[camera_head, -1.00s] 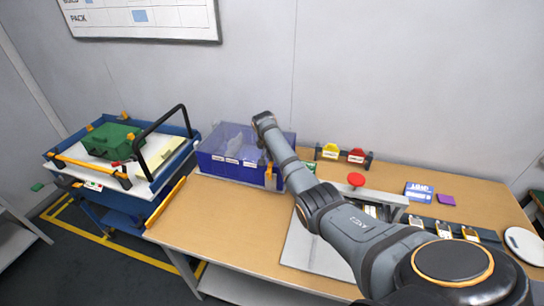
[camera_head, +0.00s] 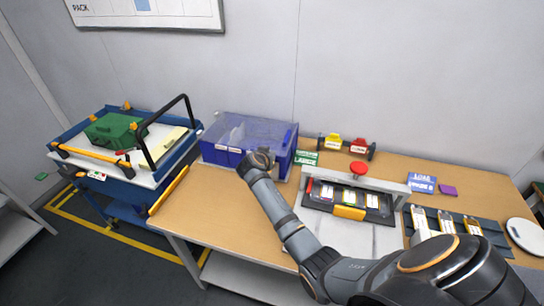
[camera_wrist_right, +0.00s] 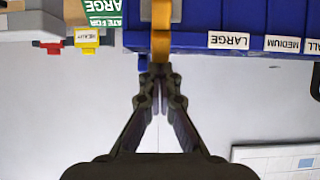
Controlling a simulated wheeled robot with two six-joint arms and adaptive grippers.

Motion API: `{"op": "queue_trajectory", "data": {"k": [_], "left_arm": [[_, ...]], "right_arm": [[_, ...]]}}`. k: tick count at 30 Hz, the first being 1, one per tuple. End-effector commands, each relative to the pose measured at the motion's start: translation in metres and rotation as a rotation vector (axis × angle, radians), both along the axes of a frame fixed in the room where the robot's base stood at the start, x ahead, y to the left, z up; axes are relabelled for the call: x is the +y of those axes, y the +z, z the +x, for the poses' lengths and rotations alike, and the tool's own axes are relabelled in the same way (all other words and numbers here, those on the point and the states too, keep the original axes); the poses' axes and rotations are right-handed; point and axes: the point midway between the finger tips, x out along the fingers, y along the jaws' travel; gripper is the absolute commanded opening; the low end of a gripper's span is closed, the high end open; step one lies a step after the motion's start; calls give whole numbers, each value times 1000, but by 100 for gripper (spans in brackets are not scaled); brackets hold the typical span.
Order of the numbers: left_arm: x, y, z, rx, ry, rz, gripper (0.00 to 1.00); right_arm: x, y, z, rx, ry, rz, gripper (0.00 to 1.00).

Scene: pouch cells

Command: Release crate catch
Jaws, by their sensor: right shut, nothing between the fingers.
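The blue crate (camera_head: 284,160) stands at the back left of the bench, with white size labels on its front. In the right wrist view, which is upside down, its blue wall (camera_wrist_right: 200,41) fills the top, with LARGE and MEDIUM labels. An orange catch (camera_wrist_right: 161,40) hangs at the crate's front there. My right gripper (camera_wrist_right: 155,72) is shut and empty, its fingertips right by the catch's end; I cannot tell whether they touch. My left gripper is not in view.
Right of the crate are a green label card (camera_head: 305,159), yellow (camera_head: 333,139) and red (camera_head: 359,145) holders and a fixture with a red knob (camera_head: 358,167). A blue cart (camera_head: 120,190) with a green case (camera_head: 112,129) stands left. The bench's front left is clear.

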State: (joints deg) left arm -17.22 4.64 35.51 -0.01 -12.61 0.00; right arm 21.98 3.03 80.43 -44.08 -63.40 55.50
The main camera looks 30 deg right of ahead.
Motion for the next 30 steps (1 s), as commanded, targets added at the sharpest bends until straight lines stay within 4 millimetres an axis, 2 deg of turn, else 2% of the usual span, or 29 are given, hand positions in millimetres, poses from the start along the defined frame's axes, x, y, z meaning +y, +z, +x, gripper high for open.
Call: {"op": "queue_trajectory", "data": {"k": [1,2,3,8,20,30], "left_arm": [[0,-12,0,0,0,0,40],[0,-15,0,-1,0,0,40],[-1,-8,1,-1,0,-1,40],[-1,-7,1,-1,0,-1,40],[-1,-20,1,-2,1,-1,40],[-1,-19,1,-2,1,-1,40]], "right_arm": [[4,-11,-3,-16,1,-18,0],[5,-11,-4,-28,1,-34,0],[3,-2,-2,-27,0,-31,0],[3,-2,-2,-24,0,-30,0],[-8,-9,7,-24,-1,-29,0],[-9,-7,8,-24,0,-28,0]]}}
